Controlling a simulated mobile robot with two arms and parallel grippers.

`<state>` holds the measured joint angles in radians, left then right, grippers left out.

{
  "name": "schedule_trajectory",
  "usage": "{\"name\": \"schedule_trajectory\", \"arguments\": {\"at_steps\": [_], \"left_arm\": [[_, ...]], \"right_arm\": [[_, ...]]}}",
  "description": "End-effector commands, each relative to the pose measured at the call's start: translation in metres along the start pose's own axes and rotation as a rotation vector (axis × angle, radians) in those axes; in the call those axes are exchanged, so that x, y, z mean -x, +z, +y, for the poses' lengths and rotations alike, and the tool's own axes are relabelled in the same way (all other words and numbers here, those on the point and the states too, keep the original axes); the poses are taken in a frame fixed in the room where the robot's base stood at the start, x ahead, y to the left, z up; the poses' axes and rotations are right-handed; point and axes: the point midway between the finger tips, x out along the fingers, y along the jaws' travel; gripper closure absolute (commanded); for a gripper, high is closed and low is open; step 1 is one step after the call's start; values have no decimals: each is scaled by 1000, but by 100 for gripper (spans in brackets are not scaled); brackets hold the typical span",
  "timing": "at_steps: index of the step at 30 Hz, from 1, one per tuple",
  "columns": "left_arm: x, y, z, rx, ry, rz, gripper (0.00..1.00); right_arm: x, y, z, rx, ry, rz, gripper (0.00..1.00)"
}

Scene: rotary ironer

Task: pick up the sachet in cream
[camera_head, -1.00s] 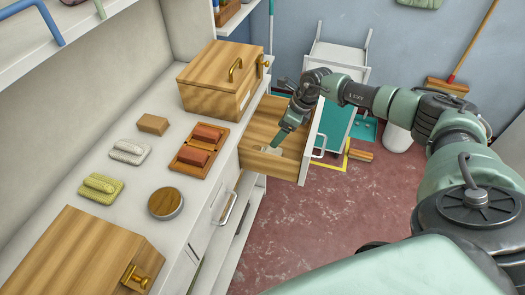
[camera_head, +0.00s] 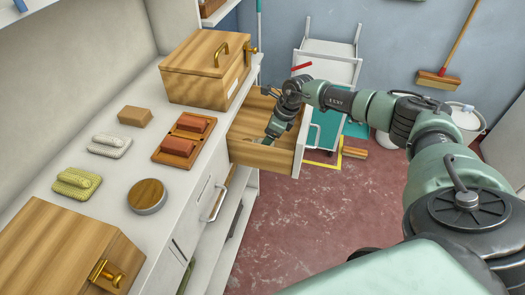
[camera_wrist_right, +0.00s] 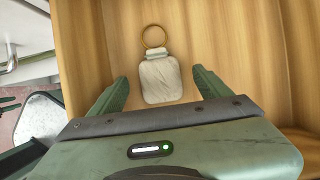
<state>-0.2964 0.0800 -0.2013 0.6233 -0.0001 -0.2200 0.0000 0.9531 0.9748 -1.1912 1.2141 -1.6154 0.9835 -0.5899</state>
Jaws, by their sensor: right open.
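The cream sachet (camera_wrist_right: 161,80) lies on the wooden floor of the open drawer (camera_wrist_right: 215,40). It is a small pale cloth pouch with a gathered neck and a gold ring (camera_wrist_right: 154,37) at its far end. My right gripper (camera_wrist_right: 162,84) is open, with its green fingers on either side of the sachet in the wrist view. I cannot tell how far above the drawer floor the fingertips are. In the head view my right gripper (camera_head: 268,139) reaches down into the drawer (camera_head: 245,153), and the sachet is hidden there.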

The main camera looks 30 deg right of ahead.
Motion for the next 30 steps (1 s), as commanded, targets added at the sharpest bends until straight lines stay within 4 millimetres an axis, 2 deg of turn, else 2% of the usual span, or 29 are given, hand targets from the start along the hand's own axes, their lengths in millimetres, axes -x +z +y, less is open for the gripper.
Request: {"name": "schedule_trajectory", "arguments": {"at_steps": [1, 3, 10, 11, 15, 18, 26, 30], "left_arm": [[-13, 1, 0, 0, 0, 1, 64], [-16, 1, 0, 0, 0, 1, 64], [-14, 2, 0, 0, 0, 0, 64], [-14, 2, 0, 1, 0, -1, 64], [-14, 4, 0, 1, 0, -4, 64], [-14, 6, 0, 1, 0, -6, 64], [-12, 6, 0, 2, 0, -7, 64], [-3, 5, 0, 2, 0, -8, 64]], "right_arm": [[-14, -2, 0, 1, 1, -1, 22], [-19, -1, 0, 1, 0, -1, 22], [-18, 1, 0, 0, 0, -1, 22], [-18, 1, 0, 0, 0, -1, 25], [-17, 0, 0, 1, 0, -1, 64], [-18, 0, 0, 1, 0, 0, 86], [-16, 1, 0, 1, 0, 0, 87], [-5, 6, 0, 1, 0, -1, 87]]}}
